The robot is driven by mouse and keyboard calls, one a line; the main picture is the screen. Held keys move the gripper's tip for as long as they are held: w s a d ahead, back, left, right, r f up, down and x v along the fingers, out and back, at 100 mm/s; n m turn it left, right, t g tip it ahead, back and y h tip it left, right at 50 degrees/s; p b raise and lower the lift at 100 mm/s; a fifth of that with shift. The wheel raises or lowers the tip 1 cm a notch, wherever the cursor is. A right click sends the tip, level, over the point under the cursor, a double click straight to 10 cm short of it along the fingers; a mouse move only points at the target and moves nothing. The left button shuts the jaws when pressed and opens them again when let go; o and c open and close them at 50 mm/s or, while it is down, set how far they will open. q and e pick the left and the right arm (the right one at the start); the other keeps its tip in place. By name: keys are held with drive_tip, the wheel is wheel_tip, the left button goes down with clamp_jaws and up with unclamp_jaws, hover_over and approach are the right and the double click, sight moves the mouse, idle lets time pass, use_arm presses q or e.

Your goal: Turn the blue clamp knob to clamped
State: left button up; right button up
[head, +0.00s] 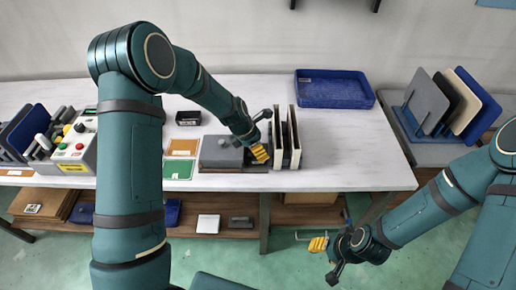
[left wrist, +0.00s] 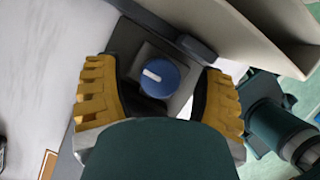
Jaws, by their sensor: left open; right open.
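The blue clamp knob (left wrist: 158,77) shows in the left wrist view as a round cap with a short white mark, which points toward the upper left. It sits on a grey square plate on a dark base. My left gripper (left wrist: 160,88) is open, with one yellow-padded finger on each side of the knob and visible gaps between. In the head view the left gripper (head: 260,151) is at the right end of a grey block (head: 220,152), and the knob is hidden there. My right gripper (head: 322,245) is open and empty, beyond the table's front edge.
Upright cream and dark panels (head: 287,138) stand close to the right of the left gripper. A blue tray (head: 334,90) lies at the back right. A control box (head: 78,145) with buttons stands at the left. The white tabletop (head: 355,150) is clear at the right.

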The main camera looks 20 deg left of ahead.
use_arm(q)
drive_tip(key=c, duration=1.2)
drive_tip(key=shift+f+m, duration=0.1)
drive_tip(key=shift+m, duration=0.3)
clamp_jaws()
drive_tip(key=m+g+p, duration=0.1)
drive_tip(key=m, duration=0.2)
drive_tip(key=m+g+h+p, duration=0.1)
drive_tip(key=m, duration=0.2)
drive_tip(key=shift+g, duration=0.3)
drive_tip(key=m+g, duration=0.1)
drive_tip(key=m, duration=0.2)
drive_tip(key=shift+m, duration=0.4)
drive_tip(key=shift+s+d+m+g+p, duration=0.1)
drive_tip(key=shift+m+g+p, duration=0.2)
drive_tip(key=shift+m+g, duration=0.75)
drive_tip(key=shift+f+m+t, duration=0.1)
drive_tip(key=shift+m+t, duration=0.25)
drive_tip(key=shift+m, duration=0.2)
